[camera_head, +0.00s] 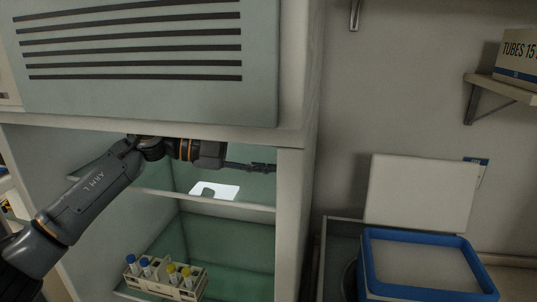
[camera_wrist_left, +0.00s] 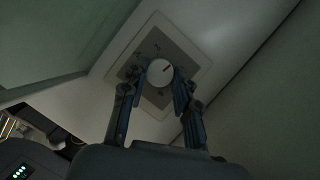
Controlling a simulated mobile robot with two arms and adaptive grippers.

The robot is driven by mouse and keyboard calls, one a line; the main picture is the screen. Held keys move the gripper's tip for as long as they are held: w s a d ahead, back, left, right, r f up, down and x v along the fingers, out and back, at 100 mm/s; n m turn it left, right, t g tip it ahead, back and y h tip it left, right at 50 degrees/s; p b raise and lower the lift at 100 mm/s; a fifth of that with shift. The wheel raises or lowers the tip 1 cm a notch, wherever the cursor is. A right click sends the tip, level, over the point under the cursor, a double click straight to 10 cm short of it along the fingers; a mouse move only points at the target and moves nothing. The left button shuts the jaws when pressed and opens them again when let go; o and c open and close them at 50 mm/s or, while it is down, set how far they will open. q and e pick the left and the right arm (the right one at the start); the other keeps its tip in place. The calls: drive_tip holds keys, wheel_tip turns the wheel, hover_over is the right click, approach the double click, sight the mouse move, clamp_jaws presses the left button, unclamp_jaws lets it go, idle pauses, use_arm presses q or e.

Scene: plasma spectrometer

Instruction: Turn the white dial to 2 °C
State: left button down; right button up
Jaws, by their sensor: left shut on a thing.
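The white dial (camera_wrist_left: 160,73) shows in the left wrist view. My left gripper (camera_wrist_left: 157,88) is shut on the dial, one finger on each side. In the head view my left gripper (camera_head: 262,167) reaches right inside the open cabinet, near its right inner wall. The dial is hidden there. My right gripper is in neither view.
The cabinet has a shelf (camera_head: 160,193) below my left arm, with a bright lit patch (camera_head: 215,190). A rack (camera_head: 153,284) with blue- and yellow-capped tubes stands lower down. A blue-rimmed box (camera_head: 368,270) and a cardboard box (camera_head: 515,58) are at the right.

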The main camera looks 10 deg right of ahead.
use_arm(q)
drive_tip(key=shift+f, duration=0.1)
drive_tip(key=c, duration=1)
unclamp_jaws()
